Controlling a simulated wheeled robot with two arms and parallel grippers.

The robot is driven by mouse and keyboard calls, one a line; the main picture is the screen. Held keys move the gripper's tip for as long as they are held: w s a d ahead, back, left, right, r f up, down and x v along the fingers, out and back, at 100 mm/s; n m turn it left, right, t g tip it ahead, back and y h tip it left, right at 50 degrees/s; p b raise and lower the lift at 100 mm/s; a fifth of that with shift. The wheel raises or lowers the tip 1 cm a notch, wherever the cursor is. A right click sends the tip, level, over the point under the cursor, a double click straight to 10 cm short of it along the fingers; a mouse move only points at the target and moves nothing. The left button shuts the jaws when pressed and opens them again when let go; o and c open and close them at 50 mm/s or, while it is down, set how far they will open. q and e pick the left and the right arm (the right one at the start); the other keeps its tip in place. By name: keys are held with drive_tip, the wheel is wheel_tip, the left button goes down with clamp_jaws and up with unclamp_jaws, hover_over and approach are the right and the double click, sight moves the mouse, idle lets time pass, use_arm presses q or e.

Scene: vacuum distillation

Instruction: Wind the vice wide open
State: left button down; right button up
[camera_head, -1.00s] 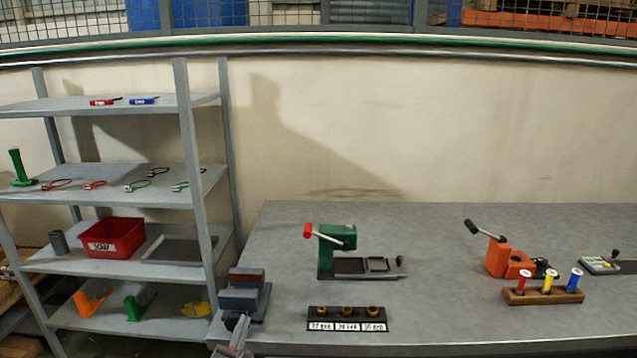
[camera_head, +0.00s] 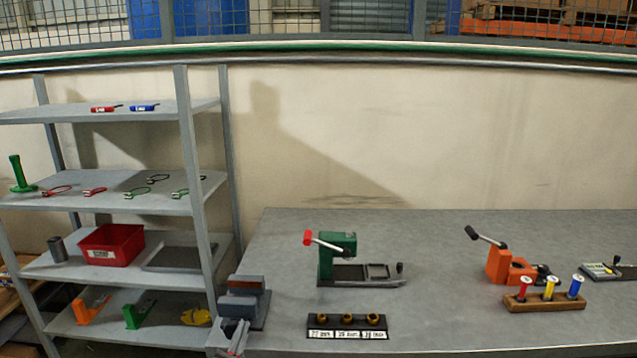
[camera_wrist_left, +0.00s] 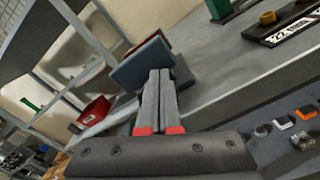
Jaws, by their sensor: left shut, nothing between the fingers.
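The vice (camera_head: 232,301) is a blue-grey block with brown-faced jaws at the bench's left front corner. In the left wrist view its blue-grey jaw (camera_wrist_left: 137,68) is straight ahead of the fingertips. A gap shows between the jaws in the head view. My left gripper (camera_head: 239,324) is in front of the vice, low in the head view. Its two grey fingers with red bases are shut together and empty in the left wrist view (camera_wrist_left: 159,74). They overlap the vice's front, so I cannot tell whether they touch it. The vice's handle is hidden. My right gripper is not in view.
On the bench (camera_head: 430,325) stand a black ring holder (camera_head: 347,333), a green press (camera_head: 338,258), an orange device (camera_head: 499,265) and a wooden spool rack (camera_head: 545,302). A grey shelf unit (camera_head: 190,150) stands close on the left. Open bench lies right of the vice.

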use_arm(q)
drive_tip(key=shift+a+r, duration=0.2)
drive_tip(key=shift+a, duration=0.35)
idle(0.5)
drive_tip(key=shift+r+p, duration=0.1)
drive_tip(key=shift+p, duration=0.2)
drive_tip(key=shift+r+p, duration=0.25)
drive_tip(key=shift+p, duration=0.05)
drive_tip(key=s+p, duration=0.1)
drive_tip(key=s, duration=0.5)
